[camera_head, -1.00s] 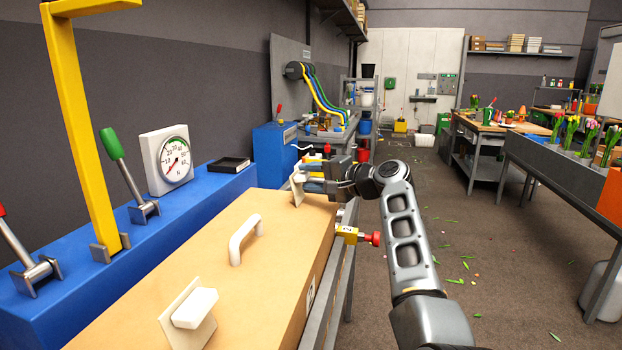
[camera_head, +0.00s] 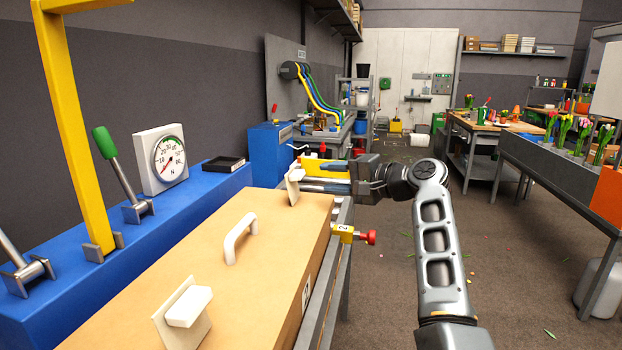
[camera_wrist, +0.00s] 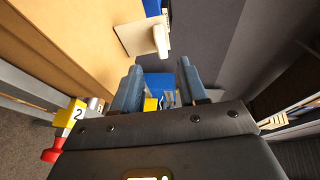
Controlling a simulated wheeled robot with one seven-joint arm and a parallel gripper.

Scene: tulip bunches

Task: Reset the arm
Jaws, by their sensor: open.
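My gripper (camera_head: 328,179) is beyond the far right end of the tan bench top, pointing left in the head view. In the wrist view its two grey fingers (camera_wrist: 158,80) are spread apart with nothing between them. A white plate with a knob (camera_head: 294,185) stands at the far end of the bench top, close to the fingertips in the head view. The same plate shows above the fingers in the wrist view (camera_wrist: 142,38); I cannot tell whether they touch it.
The tan bench top (camera_head: 205,255) carries a white handle (camera_head: 240,238) and a nearer white knobbed plate (camera_head: 185,312). A yellow block marked 2 with a red knob (camera_head: 368,237) sticks out of its side. A tulip trough (camera_head: 555,168) stands right. The floor between is mostly clear.

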